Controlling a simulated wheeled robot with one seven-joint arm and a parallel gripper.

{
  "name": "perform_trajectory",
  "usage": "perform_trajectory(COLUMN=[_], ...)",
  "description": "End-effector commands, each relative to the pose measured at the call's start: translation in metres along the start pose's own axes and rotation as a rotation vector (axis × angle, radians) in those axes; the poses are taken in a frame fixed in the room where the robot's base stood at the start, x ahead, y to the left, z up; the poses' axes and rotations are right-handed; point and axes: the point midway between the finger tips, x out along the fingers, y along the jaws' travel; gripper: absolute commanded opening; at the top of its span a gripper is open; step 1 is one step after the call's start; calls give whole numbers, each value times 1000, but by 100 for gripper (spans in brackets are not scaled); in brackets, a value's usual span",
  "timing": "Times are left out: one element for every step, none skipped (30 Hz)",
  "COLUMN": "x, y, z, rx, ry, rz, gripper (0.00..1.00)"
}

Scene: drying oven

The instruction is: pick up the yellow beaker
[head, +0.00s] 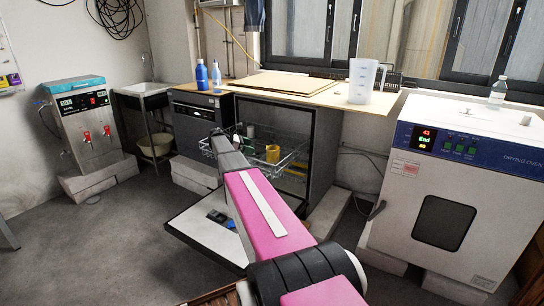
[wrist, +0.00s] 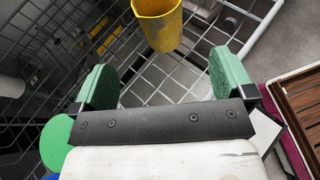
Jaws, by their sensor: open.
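The yellow beaker (head: 273,153) stands in the wire rack (head: 290,158) of the open dishwasher in the head view. In the wrist view the yellow beaker (wrist: 158,24) is at the top middle, its top cut off by the frame edge. My gripper (wrist: 160,82) has its two green fingers spread apart with nothing between them. The beaker is beyond the fingertips, roughly in line with the gap and apart from both fingers. In the head view my arm hides the fingers.
A drying oven (head: 450,190) stands at the right. A wooden board (head: 283,82) and a clear jug (head: 362,82) are on the counter above.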

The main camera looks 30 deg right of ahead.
Motion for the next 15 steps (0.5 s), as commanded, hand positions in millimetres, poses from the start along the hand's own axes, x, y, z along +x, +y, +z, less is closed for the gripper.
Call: perform_trajectory(x=[2,4,7,10,14,19,23,28,35,40,44,50,53,56,58], y=[0,0,0,0,0,0,-1,-1,-1,0,0,0,0,0,0], z=[0,0,0,0,0,0,0,0,0,0,0,0,0,0,0], rx=[0,0,0,0,0,0,0,0,0,0,0,0,0,0,0], ry=[0,0,0,0,0,0,0,0,0,0,0,0,0,0,0], rz=[-1,-1,-1,-1,-1,-1,-1,-2,-2,-2,-2,-1,-1,-1,-1], gripper=[100,100,100,100,100,100,100,100,100,100,100,100,100,100,100])
